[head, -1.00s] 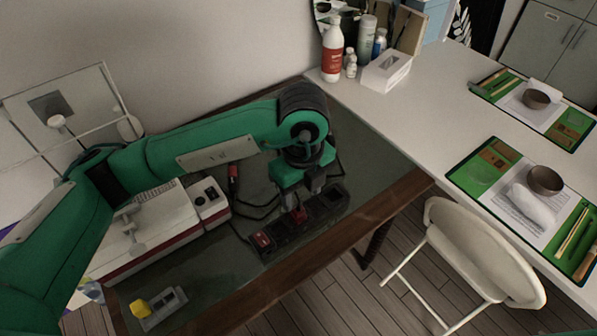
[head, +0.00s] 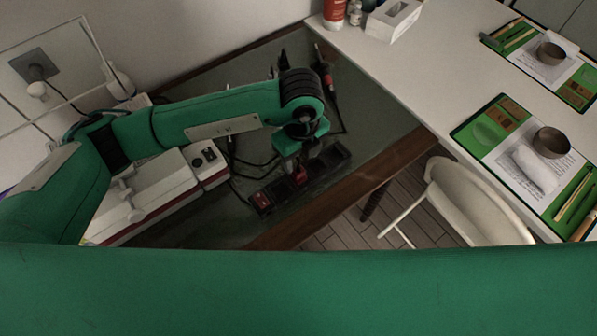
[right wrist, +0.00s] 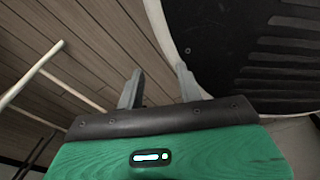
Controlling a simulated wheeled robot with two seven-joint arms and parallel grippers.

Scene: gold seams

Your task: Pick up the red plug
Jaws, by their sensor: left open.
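The red plug (head: 299,178) sits upright at a black power strip (head: 325,165) on the dark table in the head view. My left gripper (head: 292,166) is open and points down right over the plug, its fingertips close to it. Whether the fingers are on both sides of the plug or touch it, I cannot tell. A red switch-like part (head: 262,201) shows at the strip's near left end. My right gripper (right wrist: 158,88) shows in the right wrist view with its fingers apart and nothing between them, above the floor.
A white and red machine (head: 165,190) stands left of the strip, with black cables between. A red and black tool (head: 326,76) lies behind. A white table (head: 420,75) with place mats and a white chair (head: 465,205) are on the right.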

